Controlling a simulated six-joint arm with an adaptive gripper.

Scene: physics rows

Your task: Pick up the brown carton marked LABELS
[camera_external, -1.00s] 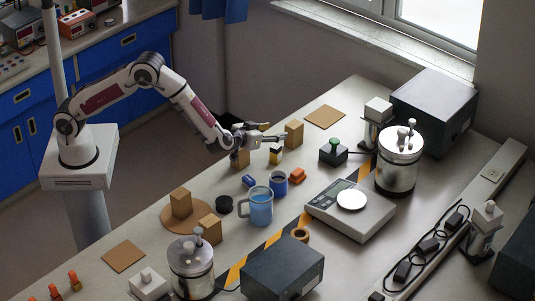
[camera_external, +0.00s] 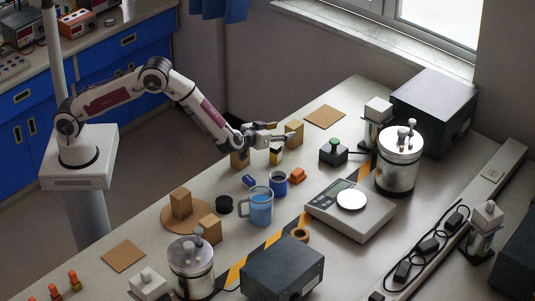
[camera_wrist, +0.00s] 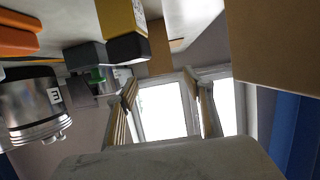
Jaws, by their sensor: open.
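Several brown cartons stand on the bench; no LABELS mark is legible on any of them. One carton (camera_external: 295,128) stands at the far side, by my fingertips. Another carton (camera_external: 239,160) stands below my wrist, partly hidden by it. Two more cartons, one upright (camera_external: 181,204) and one nearer the front (camera_external: 209,228), are at a round brown mat. My gripper (camera_external: 285,131) is open and looks empty. The wrist view shows my gripper's spread fingers (camera_wrist: 167,92), a large brown carton face (camera_wrist: 278,45) at right and a smaller brown surface (camera_wrist: 159,47) beyond.
A yellow-and-black container (camera_external: 276,155) stands just below the gripper; it also shows in the wrist view (camera_wrist: 122,22). A black box with a green button (camera_external: 334,152), orange block (camera_external: 297,175), blue cup (camera_external: 279,185) and jug (camera_external: 260,208) are nearby. A flat brown square (camera_external: 325,117) lies beyond.

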